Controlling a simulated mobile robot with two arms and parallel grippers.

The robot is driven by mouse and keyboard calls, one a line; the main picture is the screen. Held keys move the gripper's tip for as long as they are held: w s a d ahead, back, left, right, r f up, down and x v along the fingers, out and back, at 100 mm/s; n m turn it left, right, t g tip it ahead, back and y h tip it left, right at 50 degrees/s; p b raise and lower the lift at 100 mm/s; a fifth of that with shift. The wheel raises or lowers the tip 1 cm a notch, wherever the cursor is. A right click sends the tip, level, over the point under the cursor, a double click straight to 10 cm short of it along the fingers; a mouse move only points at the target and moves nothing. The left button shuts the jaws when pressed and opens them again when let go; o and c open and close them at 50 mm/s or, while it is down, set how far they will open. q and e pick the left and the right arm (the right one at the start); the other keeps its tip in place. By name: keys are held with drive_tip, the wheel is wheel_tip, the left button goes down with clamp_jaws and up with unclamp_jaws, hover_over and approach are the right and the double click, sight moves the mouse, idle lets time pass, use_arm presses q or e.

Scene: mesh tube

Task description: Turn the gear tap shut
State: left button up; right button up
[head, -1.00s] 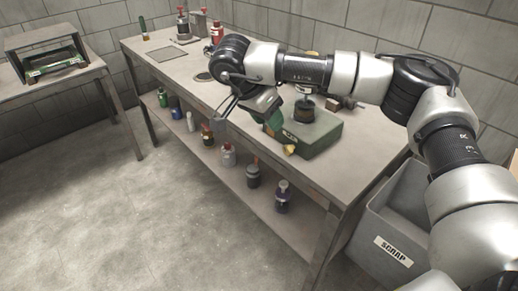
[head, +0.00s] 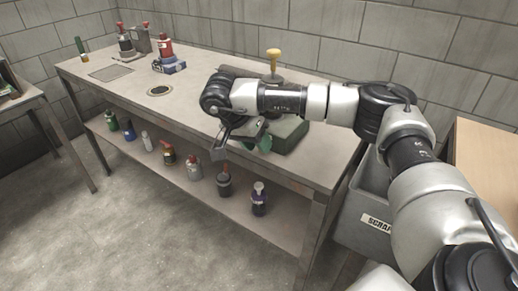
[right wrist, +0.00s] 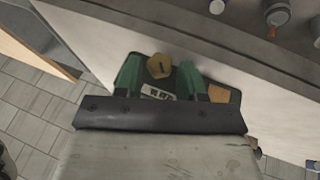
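The green box (head: 292,135) stands on the bench near its right front, partly hidden by my right arm. In the right wrist view a yellow faceted knob (right wrist: 160,65) with a dark mark shows on it, seemingly the gear tap. My right gripper (head: 245,143) is at the box's front left side. In the right wrist view the gripper (right wrist: 160,77) has two green fingers standing apart, one on each side of the knob. Gaps show between fingers and knob; how deep they reach around it I cannot tell. My left gripper is out of view.
A yellow-topped post (head: 273,58) stands behind my arm. Several bottles stand on the lower shelf (head: 170,187). A grey scrap bin (head: 362,235) is at the right end.

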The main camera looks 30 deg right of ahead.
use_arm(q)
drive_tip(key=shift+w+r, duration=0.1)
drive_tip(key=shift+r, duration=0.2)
use_arm(e)
drive_tip(key=shift+s+d+f, duration=0.1)
drive_tip(key=shift+d+f, duration=0.2)
drive_tip(key=shift+f, duration=0.35)
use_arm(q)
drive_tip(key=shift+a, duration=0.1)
use_arm(e)
drive_tip(key=c, duration=0.6)
drive_tip(key=shift+c, duration=0.2)
